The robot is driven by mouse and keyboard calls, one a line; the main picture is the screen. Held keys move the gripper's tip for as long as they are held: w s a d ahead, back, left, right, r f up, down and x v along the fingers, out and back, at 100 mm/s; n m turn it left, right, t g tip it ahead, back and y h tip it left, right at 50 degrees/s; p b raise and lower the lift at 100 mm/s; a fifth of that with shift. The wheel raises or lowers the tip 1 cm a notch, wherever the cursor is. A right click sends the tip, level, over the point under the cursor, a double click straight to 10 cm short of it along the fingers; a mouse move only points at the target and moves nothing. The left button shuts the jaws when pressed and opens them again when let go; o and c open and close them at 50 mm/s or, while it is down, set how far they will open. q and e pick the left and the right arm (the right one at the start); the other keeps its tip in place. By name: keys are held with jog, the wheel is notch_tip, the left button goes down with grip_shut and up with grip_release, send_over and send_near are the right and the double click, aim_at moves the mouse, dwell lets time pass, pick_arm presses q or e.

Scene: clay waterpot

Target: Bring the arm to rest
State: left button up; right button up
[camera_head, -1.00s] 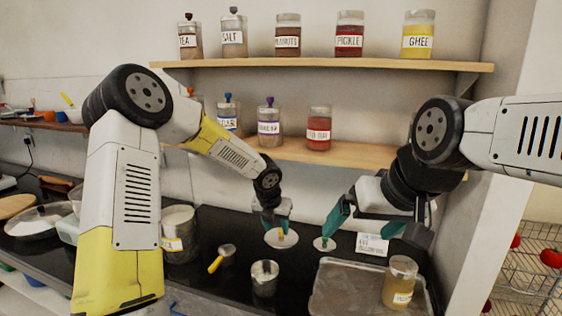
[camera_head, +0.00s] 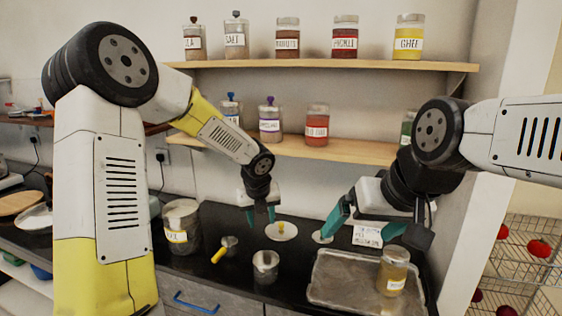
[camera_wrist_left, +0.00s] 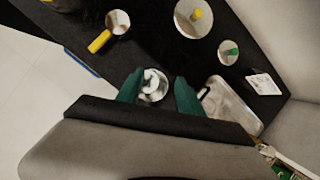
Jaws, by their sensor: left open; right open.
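My left gripper (camera_head: 261,217) hangs fingers-down above the dark counter, open and empty, just left of the white lid with a yellow knob (camera_head: 282,231). In the left wrist view its two teal fingers (camera_wrist_left: 157,90) are apart, with a steel cup (camera_wrist_left: 152,88) seen beyond them. My right gripper (camera_head: 362,230) is open and empty over the back of the metal tray, with its fingers wide apart. The left arm is bent, its large black elbow joint high at the left of the head view.
A metal tray (camera_head: 330,290) holds a labelled jar (camera_head: 392,272). A steel cup (camera_head: 265,266), a yellow-handled scoop (camera_head: 224,248) and a large canister (camera_head: 181,227) stand on the counter (camera_head: 215,218). A lower shelf (camera_head: 330,149) with jars is behind the left forearm. A wall is at right.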

pick_arm(q)
jog(key=s+a+r+n+y, duration=0.1)
jog(key=s+a+r+n, duration=0.5)
jog(key=s+r+n, duration=0.3)
jog(key=s+a+r+n+t+h, duration=0.1)
jog(key=s+r+n, duration=0.2)
jog(key=s+n, duration=0.6)
jog(key=s+a+r+n+h, duration=0.1)
jog(key=s+r+n+h, duration=0.1)
jog(key=s+n, duration=0.7)
jog(key=r+n, duration=0.1)
jog(key=n, duration=0.5)
jog(key=shift+s+a+r+t, duration=0.2)
jog(key=shift+s+r+t, duration=0.15)
jog(key=shift+r+t, duration=0.05)
